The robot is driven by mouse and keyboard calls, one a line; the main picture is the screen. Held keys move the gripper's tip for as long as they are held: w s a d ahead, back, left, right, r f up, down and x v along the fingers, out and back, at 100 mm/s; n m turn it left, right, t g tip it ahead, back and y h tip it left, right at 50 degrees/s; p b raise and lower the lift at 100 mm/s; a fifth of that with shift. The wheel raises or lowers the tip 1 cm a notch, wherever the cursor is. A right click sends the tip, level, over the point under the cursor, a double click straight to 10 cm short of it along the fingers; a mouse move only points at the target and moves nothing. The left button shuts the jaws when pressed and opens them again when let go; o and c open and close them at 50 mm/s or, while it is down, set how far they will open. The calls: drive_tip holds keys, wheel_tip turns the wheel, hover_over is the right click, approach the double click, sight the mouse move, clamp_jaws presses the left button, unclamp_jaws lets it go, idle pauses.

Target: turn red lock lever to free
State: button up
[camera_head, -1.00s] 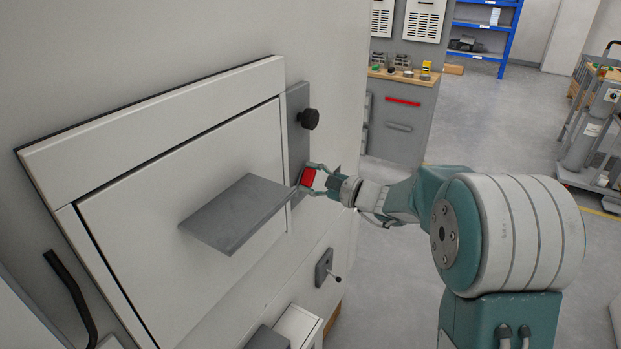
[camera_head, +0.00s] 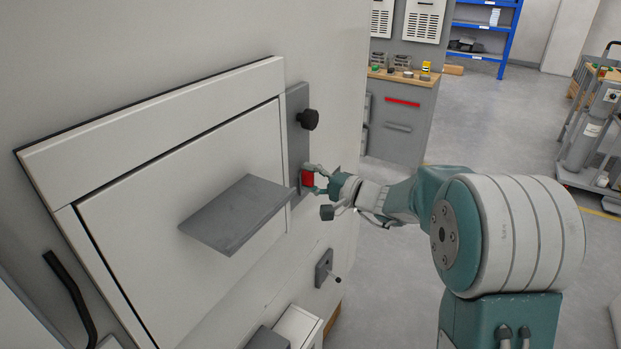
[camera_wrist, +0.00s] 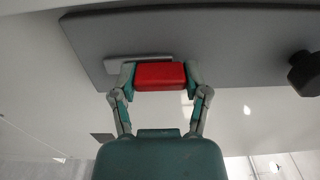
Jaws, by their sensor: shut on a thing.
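The red lock lever (camera_head: 307,179) sits on the grey upright plate (camera_head: 297,130) at the right edge of the white door panel. In the wrist view the red lever (camera_wrist: 161,76) lies between both fingertips, with the grey plate (camera_wrist: 225,40) behind it. My gripper (camera_head: 311,180) is shut on the lever, one finger at each end of it. It also shows in the wrist view (camera_wrist: 160,78). Part of the lever is hidden by the fingers in the head view.
A grey shelf (camera_head: 235,214) juts out from the panel just left of the lever. A black knob (camera_head: 309,119) is above the lever on the same plate. A small handle on a grey block (camera_head: 324,268) is below.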

drive_tip(key=shift+f, duration=0.25)
drive_tip(key=o, duration=1.2)
drive_tip(key=shift+a, duration=0.1)
drive_tip(key=shift+c, duration=0.2)
drive_tip(key=shift+r, duration=0.1)
drive_tip(key=v, duration=1.2)
drive_tip(key=shift+a, duration=0.1)
